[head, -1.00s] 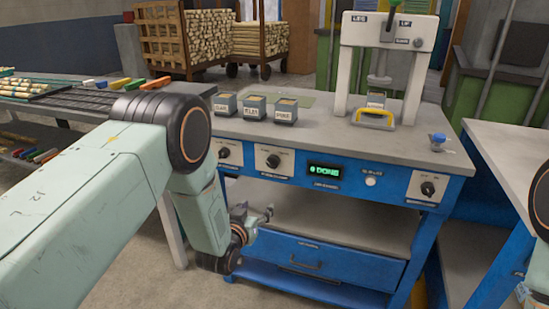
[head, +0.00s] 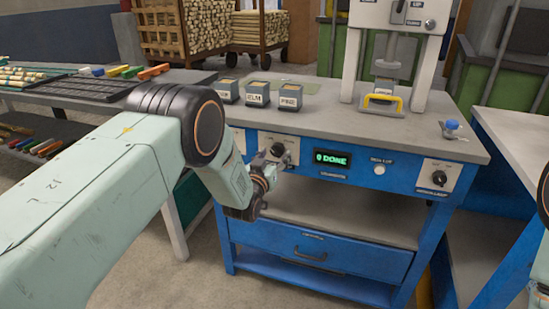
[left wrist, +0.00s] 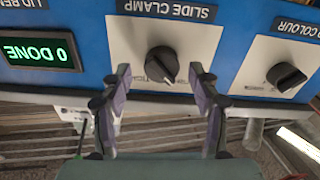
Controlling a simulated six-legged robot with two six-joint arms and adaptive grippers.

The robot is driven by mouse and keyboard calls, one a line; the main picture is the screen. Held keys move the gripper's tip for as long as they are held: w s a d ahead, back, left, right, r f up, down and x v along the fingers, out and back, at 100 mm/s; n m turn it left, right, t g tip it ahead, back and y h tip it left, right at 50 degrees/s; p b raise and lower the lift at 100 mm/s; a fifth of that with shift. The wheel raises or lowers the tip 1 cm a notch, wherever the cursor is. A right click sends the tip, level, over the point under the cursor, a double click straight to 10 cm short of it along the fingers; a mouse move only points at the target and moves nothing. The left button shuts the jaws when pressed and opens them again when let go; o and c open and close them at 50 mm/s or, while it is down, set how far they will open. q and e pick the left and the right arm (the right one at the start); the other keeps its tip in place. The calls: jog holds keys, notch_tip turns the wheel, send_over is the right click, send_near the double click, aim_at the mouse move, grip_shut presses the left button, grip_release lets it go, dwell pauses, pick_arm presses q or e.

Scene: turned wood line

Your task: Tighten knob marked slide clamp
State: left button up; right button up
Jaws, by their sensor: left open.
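The slide clamp knob (head: 279,149) is a black knob on a pale plate in the blue front panel. In the left wrist view, the knob (left wrist: 161,63) is near the middle, with the words SLIDE CLAMP upside down above it. Its white mark points down and slightly right in that view. My left gripper (head: 268,162) is open just in front of the panel. In the left wrist view its two fingertips (left wrist: 159,78) stand apart on either side of the knob's lower part, with nothing held. I cannot tell whether they touch it. My right gripper is out of view.
A green display (head: 331,159) reads 0 DONE, with a white button (head: 380,170) beside it. A second knob (left wrist: 286,76) sits beside the slide clamp. Another knob (head: 439,177) is at the panel's right. Labelled boxes (head: 257,93) and a press (head: 392,50) stand on the bench.

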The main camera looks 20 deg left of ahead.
pick_arm(q)
jog(key=shift+w, duration=0.5)
jog(key=shift+s, duration=0.1)
jog(key=shift+c, duration=0.8)
jog(key=shift+a, duration=0.1)
jog(key=c, duration=1)
